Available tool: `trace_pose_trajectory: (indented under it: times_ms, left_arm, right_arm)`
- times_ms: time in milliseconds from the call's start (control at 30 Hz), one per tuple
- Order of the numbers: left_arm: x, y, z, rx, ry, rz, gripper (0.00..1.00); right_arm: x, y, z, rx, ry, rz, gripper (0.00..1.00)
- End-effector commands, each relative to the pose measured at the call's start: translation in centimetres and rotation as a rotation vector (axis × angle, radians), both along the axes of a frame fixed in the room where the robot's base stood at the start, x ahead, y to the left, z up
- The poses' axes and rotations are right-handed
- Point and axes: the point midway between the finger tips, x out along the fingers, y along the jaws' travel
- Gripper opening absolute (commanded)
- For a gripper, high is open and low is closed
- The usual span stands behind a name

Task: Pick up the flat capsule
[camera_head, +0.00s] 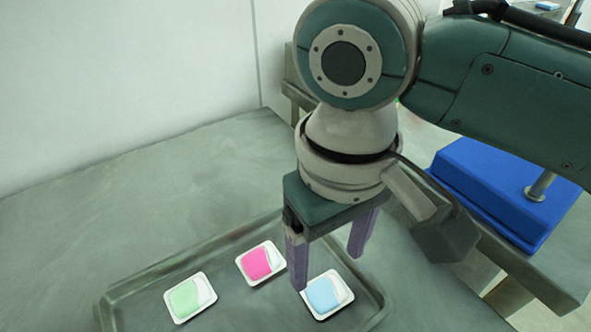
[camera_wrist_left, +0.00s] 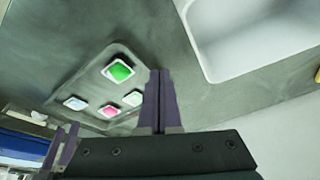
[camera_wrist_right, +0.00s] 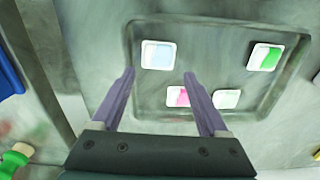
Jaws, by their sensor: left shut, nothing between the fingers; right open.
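Small square white capsules with coloured fills lie in a shallow grey tray (camera_head: 150,272). The head view shows a light green one (camera_head: 190,297), a pink one (camera_head: 260,263) and a light blue one (camera_head: 328,294). A darker green one shows in the right wrist view (camera_wrist_right: 265,57) and the left wrist view (camera_wrist_left: 118,70). I cannot tell which capsule is the flat one. My right gripper (camera_head: 328,272) is open and empty, pointing down above the tray by the light blue capsule. My left gripper (camera_wrist_left: 160,74) is shut and empty, outside the head view.
A blue block-like object (camera_head: 500,190) stands at the right in the head view. A pale basin (camera_wrist_left: 250,40) shows in the left wrist view. A green and white object (camera_wrist_right: 14,160) is at lower left in the right wrist view. The bench left of the tray is clear.

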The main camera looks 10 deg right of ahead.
Motion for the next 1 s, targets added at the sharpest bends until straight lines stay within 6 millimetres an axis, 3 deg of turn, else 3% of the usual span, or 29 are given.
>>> trace_pose_trajectory:
  times_ms: [500, 767, 1000]
  left_arm:
    - [-0.1, 0.2, -2.0, 0.006, 0.001, -0.003, 0.00]
    - [-0.1, 0.0, -2.0, 0.001, 0.001, -0.001, 0.00]
    - [0.0, -0.1, -1.9, -0.005, 0.001, 0.004, 0.00]
  right_arm:
    - [-0.3, -0.4, -6.5, 0.000, 0.000, 0.002, 0.78]
    - [-0.2, -0.4, -6.7, 0.002, -0.002, 0.003, 0.78]
    - [-0.2, -0.4, -6.7, 0.002, -0.002, 0.002, 0.53]
